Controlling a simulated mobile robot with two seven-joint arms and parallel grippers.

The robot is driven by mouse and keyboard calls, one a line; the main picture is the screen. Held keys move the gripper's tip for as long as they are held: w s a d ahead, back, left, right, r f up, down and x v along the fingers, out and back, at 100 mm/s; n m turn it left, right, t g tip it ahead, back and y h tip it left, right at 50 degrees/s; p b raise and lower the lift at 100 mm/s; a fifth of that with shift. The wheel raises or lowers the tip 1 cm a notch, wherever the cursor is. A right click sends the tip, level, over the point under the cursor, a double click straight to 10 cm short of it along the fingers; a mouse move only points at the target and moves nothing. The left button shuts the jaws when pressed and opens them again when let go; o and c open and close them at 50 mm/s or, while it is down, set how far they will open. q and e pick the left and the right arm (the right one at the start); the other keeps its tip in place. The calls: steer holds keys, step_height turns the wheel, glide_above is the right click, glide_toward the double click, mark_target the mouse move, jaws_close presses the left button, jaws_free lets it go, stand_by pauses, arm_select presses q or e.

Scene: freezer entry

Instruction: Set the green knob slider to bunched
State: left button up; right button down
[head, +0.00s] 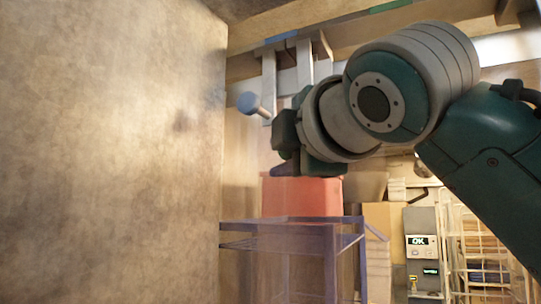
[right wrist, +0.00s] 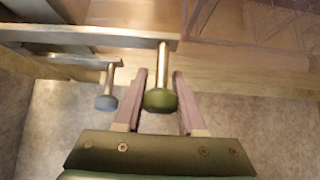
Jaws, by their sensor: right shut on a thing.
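The green knob (right wrist: 160,100) hangs on a metal stem between the two fingers of my right gripper (right wrist: 159,76) in the right wrist view. My right gripper is shut on it. In the head view my right gripper (head: 284,168) is seen from behind and the side, below the rail, and its wrist hides the green knob. A blue-grey knob (right wrist: 107,102) on its own stem is left of the gripper in the right wrist view, apart from the fingers. It also shows in the head view (head: 250,103). My left gripper is not in view.
An overhead rail (head: 345,28) carries a blue strip (head: 281,37) and a green strip (head: 390,6). A large mottled wall or panel (head: 110,150) fills the left. Below are a red box (head: 300,195), a see-through bluish frame (head: 290,222) and, at right, a wire rack (head: 482,245).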

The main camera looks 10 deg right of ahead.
steer(key=shift+w+a, duration=0.1)
steer(key=c, duration=0.5)
jaws_free()
steer(key=s, duration=0.3)
steer(key=s+d, duration=0.1)
steer(key=s, duration=0.5)
steer(key=shift+s+d, duration=0.4)
